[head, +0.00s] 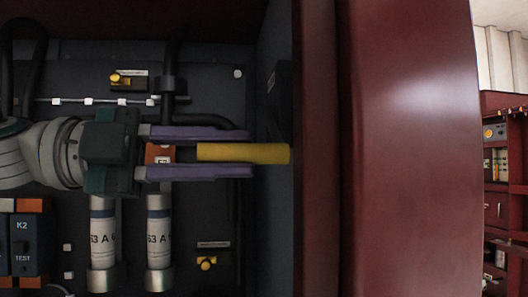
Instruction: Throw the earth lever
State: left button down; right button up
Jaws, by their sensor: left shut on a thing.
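The earth lever appears to be the yellow bar (243,153), which lies level in the head view and ends close to the cabinet's right inner wall. My left gripper (225,155) comes in from the left with its two purple fingers above and below the bar's left part. It is shut on the yellow bar. The bar's right part sticks out past the fingertips. How the bar is mounted is hidden. My right gripper is not in view.
A dark red cabinet frame (410,150) fills the right. Below my gripper stand two cylindrical fuses (159,240) and a K2 relay (24,243). Small yellow knobs (116,78) sit on the back panel, above and below. Black cables run behind. Shelves (503,190) show at far right.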

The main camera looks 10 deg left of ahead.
pick_arm(q)
jog(key=c, duration=0.7)
grip_release()
jog(key=shift+f, duration=0.1)
jog(key=shift+a, duration=0.15)
jog(key=b+v, duration=0.1)
jog(key=v, duration=0.8)
jog(key=shift+s+a+b, duration=0.15)
jog(key=shift+a+b, duration=0.2)
jog(key=shift+b, duration=0.05)
